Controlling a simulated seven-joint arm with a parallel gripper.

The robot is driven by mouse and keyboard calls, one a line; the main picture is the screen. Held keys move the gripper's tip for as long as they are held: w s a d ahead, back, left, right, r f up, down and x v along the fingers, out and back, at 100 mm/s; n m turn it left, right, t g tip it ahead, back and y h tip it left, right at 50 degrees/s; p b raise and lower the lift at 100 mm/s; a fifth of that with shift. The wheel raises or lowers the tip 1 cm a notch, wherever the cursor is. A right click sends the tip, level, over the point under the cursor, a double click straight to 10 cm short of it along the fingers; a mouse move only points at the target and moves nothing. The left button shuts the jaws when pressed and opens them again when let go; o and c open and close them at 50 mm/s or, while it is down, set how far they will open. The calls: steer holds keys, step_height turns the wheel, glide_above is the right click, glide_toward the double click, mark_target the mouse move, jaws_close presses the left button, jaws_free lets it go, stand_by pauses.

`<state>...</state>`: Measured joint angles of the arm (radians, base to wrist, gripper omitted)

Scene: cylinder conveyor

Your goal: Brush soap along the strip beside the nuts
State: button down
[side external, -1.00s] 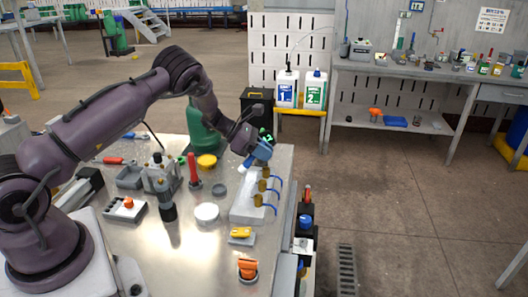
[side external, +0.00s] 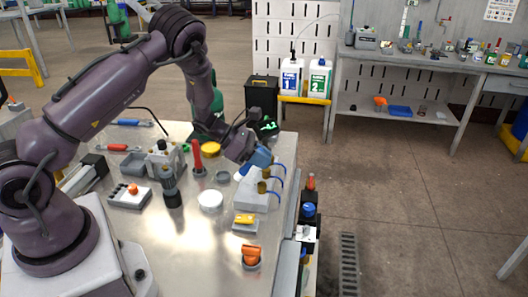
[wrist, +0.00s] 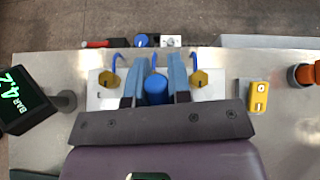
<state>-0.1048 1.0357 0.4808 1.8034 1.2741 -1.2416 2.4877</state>
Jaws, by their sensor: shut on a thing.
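My gripper (side external: 257,160) is shut on a blue round-handled tool (wrist: 156,88), which I take to be the brush. The handle shows between the two fingers in the wrist view; its working end is hidden there. In the side view the gripper is low over the far part of the pale strip (side external: 250,198). Brass nuts stand along the strip, each beside a curved blue tube. In the wrist view one nut (wrist: 110,78) is left of the fingers and another (wrist: 198,78) is right. The fingers hide the middle of the row. Contact and soap cannot be made out.
A yellow block on a grey base (side external: 244,219) and an orange knob (side external: 251,255) stand nearer the camera. A white round dish (side external: 210,200) and a red-handled tool (side external: 197,158) are to the left. A green-lit display (wrist: 22,98) stands left in the wrist view.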

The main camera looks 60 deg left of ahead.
steer(key=shift+s+d, duration=0.55)
step_height(320, 180, up, 8)
stand_by(0.8)
steer(key=a+r+n, duration=0.1)
steer(key=r+n+t, duration=0.1)
steer(key=r, duration=0.1)
steer(key=shift+s+a, duration=0.15)
steer(key=shift+a, duration=0.25)
steer(key=shift+d+f+n+t+h, duration=0.15)
steer(key=shift+d+f+n+t, duration=0.2)
steer(key=shift+d+f+n, duration=0.45)
steer(key=shift+d+f+n+t+h, duration=0.15)
steer(key=shift+d+f+n+t, duration=0.2)
steer(key=shift+d+f+n, duration=0.35)
